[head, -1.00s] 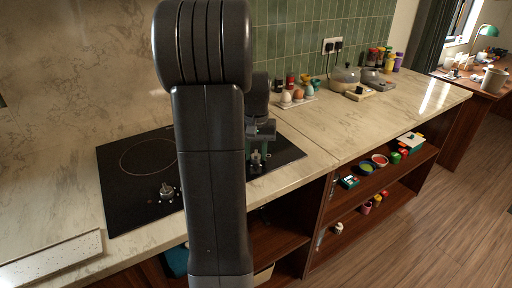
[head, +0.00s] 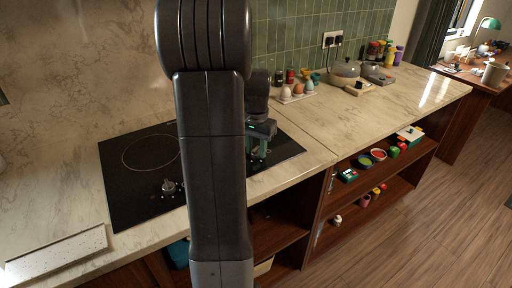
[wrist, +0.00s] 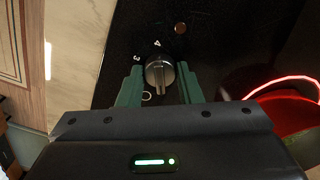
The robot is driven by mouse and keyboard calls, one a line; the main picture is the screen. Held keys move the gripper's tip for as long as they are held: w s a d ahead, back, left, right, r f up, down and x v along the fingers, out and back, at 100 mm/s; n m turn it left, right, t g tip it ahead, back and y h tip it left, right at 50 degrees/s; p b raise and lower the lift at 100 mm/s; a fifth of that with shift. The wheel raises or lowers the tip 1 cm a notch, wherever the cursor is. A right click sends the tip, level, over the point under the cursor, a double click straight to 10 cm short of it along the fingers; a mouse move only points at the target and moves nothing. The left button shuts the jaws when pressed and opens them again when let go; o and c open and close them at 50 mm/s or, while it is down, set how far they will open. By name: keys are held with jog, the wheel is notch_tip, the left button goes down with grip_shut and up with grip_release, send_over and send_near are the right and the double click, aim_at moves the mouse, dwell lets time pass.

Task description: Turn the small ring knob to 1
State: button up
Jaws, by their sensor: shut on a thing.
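The small knob (wrist: 158,76) is round and metallic, with a raised bar running roughly up and down in the wrist view. White marks "3" (wrist: 137,58), "4" (wrist: 157,43) and "0" (wrist: 146,96) show around it on the black hob (head: 128,205). Other marks are hidden. My gripper (wrist: 160,70) has its green fingers on both sides of the knob, shut on it. In the head view my gripper (head: 260,143) is low at the hob's right part and mostly covers this knob.
A second knob (head: 168,187) stands at the hob's front left. A glowing red ring (wrist: 285,95) shows beside the gripper in the wrist view. Eggs in a holder (head: 298,92) and a pot (head: 344,74) stand at the back. The right counter (head: 350,120) is largely clear.

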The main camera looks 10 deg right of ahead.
aim_at(256, 148)
jog(key=o, duration=1)
notch_tip(256, 148, up, 14)
jog(key=shift+f+p, duration=0.1)
jog(key=shift+p, duration=0.25)
notch_tip(256, 148, down, 14)
jog(key=shift+r+b, duration=0.1)
jog(key=shift+b, duration=0.25)
jog(key=shift+r, duration=0.1)
dwell(0.3)
